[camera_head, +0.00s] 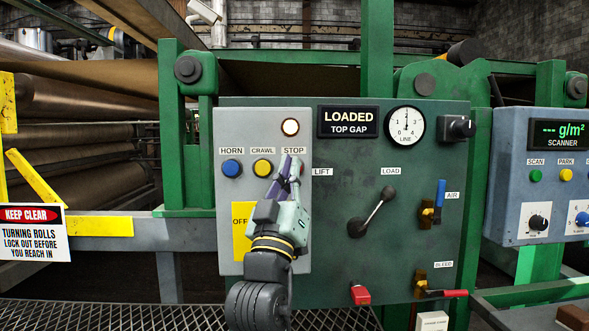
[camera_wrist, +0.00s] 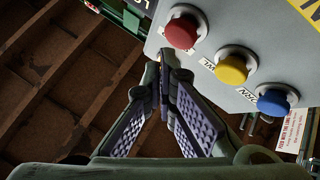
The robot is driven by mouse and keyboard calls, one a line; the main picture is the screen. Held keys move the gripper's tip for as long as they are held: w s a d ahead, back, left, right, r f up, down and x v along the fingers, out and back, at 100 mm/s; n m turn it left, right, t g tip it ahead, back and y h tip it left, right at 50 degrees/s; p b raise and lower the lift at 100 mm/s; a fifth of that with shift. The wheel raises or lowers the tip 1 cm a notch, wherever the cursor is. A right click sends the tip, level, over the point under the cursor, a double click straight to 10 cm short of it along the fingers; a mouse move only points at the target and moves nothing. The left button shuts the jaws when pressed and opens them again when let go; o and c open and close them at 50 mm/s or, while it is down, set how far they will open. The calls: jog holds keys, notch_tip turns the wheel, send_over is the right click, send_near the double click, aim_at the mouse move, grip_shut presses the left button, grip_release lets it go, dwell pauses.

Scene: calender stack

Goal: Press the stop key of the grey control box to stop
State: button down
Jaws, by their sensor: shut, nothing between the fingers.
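The grey control box (camera_head: 225,180) is mounted on the left of the green panel. Its red stop key (camera_wrist: 182,30) shows clearly in the wrist view. In the head view my gripper covers most of it, below the STOP label (camera_head: 293,150). My gripper (camera_head: 289,160) is shut and empty, pointing up at the box in front of the stop key area. In the wrist view the fingertips (camera_wrist: 163,62) meet below and left of the red key, over its label side. They look apart from the key; I cannot tell how far from the box face.
The yellow crawl key (camera_head: 263,167) and blue horn key (camera_head: 231,168) sit left of the stop key. A round lamp (camera_head: 290,127) glows above. To the right are a load lever (camera_head: 373,210) and a blue air valve handle (camera_head: 440,193). Rolls (camera_head: 80,100) lie at left.

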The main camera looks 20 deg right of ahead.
jog(key=shift+w+d, duration=0.1)
jog(key=shift+w, duration=0.3)
jog(key=shift+w+d, duration=0.2)
jog(key=shift+w, duration=0.3)
dwell(0.8)
jog(key=shift+s, duration=0.15)
jog(key=shift+s+a, duration=0.25)
jog(key=shift+s, duration=0.6)
jog(key=s, duration=0.2)
jog(key=s+a, duration=0.1)
jog(key=s, duration=0.1)
jog(key=shift+s+a, duration=0.2)
jog(key=shift+s, duration=0.1)
dwell(0.5)
